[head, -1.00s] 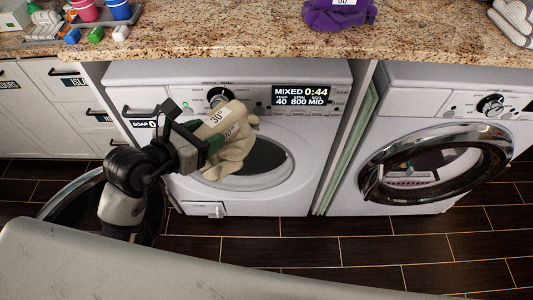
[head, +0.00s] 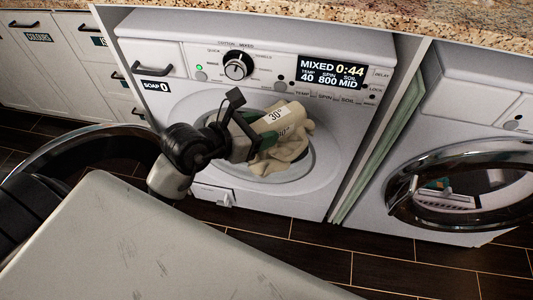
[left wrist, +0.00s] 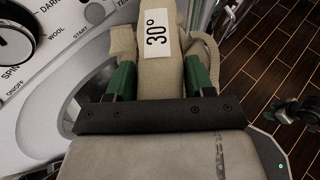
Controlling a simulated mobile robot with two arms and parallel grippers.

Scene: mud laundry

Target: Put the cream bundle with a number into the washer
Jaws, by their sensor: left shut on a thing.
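The cream bundle (head: 288,150) carries a white "30°" tag and has loose folds hanging down. My left gripper (head: 250,135) is shut on it and holds it in front of the washer's round opening. The bundle also fills the top of the left wrist view (left wrist: 157,70), between the green fingertips (left wrist: 160,80). The washer (head: 205,95) is white, with a display reading "MIXED 0:44". Its door (head: 45,155) stands open to the left. The bundle hides most of the opening, and I cannot tell whether it has crossed the rim. A dark part at the right of the left wrist view may be my right gripper (left wrist: 295,112).
A second white machine (head: 470,110) stands to the right, with a round chrome-ringed door (head: 395,205). A granite counter (head: 330,18) runs above both machines. White drawers (head: 75,60) are at the left. The dark tiled floor (head: 310,240) in front is clear.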

